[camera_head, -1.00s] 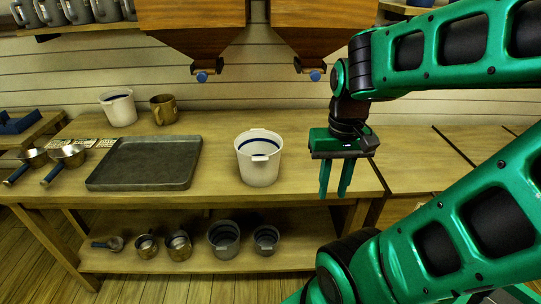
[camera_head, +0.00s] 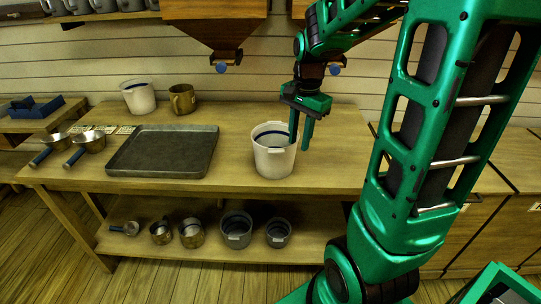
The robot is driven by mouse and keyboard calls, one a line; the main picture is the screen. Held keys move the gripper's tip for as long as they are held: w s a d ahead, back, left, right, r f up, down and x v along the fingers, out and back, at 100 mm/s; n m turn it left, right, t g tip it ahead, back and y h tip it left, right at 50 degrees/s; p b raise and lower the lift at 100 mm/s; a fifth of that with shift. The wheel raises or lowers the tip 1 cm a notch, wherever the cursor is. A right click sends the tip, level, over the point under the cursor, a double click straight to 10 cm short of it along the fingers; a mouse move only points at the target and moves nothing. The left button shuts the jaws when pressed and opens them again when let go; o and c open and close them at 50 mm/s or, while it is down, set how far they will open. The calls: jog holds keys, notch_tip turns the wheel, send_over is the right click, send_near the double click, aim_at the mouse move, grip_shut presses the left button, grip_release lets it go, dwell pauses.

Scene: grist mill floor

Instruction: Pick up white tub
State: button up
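A white tub (camera_head: 273,163) with a blue band inside stands upright on the wooden table, right of the tray. A second white tub (camera_head: 140,101) stands at the back left. My gripper (camera_head: 299,143) points down at the right rim of the nearer tub. Its two fingers are apart. The left finger overlaps the rim and the right finger hangs just outside the tub. I cannot tell whether the left finger is inside the tub or touches it.
A dark metal tray (camera_head: 164,152) lies left of the nearer tub, with a brass mug (camera_head: 182,99) behind. Two scoops (camera_head: 90,141) lie at the left. Wooden hoppers (camera_head: 215,28) hang above. Grey tubs (camera_head: 236,230) stand on the lower shelf. The table right of my gripper is clear.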

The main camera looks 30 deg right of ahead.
aim_at(289, 159)
jog(key=w, duration=0.1)
jog(key=w+m, duration=0.1)
jog(key=w, duration=0.1)
jog(key=shift+a+f, duration=0.1)
jog(key=shift+f, duration=0.3)
jog(key=shift+w+f, duration=0.2)
jog(key=shift+f, duration=0.1)
jog(key=f, duration=0.7)
jog(key=w+f, duration=0.1)
jog(key=f, duration=0.2)
jog(key=shift+f, duration=0.15)
grip_shut()
